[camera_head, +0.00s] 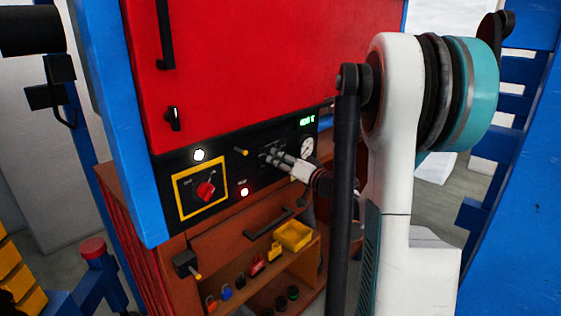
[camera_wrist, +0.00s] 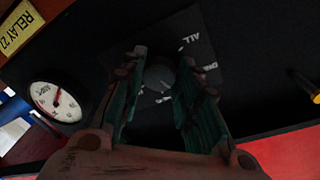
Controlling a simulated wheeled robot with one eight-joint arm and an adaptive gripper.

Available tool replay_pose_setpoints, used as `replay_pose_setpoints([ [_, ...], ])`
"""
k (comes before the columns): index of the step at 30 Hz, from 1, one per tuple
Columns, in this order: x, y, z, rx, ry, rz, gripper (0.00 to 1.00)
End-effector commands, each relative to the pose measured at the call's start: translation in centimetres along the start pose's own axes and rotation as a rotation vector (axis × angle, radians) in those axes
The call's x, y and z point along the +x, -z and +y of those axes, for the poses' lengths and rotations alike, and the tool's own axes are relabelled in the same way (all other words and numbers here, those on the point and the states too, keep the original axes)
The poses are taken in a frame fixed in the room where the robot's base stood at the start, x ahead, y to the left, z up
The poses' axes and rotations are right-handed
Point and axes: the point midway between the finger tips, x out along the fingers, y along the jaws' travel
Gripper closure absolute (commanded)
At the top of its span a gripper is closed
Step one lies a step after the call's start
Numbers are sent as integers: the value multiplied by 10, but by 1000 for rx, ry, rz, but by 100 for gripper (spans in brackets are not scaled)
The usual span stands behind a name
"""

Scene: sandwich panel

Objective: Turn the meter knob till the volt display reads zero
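The meter knob (camera_wrist: 160,75) is a small dark round knob on a black plate with white lettering, seen in the wrist view. My gripper (camera_wrist: 163,62) is open, with a green-padded finger on each side of the knob in that view. A gap shows between the knob and each finger; I cannot tell whether the tips reach past its face.
A round white gauge (camera_head: 307,146) is close to my gripper, also in the wrist view (camera_wrist: 57,101). Padlocks and a yellow bin (camera_head: 294,235) are below.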

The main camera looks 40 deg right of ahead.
Motion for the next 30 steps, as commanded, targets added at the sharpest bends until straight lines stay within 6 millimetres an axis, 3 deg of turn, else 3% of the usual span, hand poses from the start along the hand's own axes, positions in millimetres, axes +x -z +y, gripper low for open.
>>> replay_pose_setpoints([
  [14,0,0,0,94,-6,-7,94],
  [30,0,2,-2,524,-35,-42,94],
])
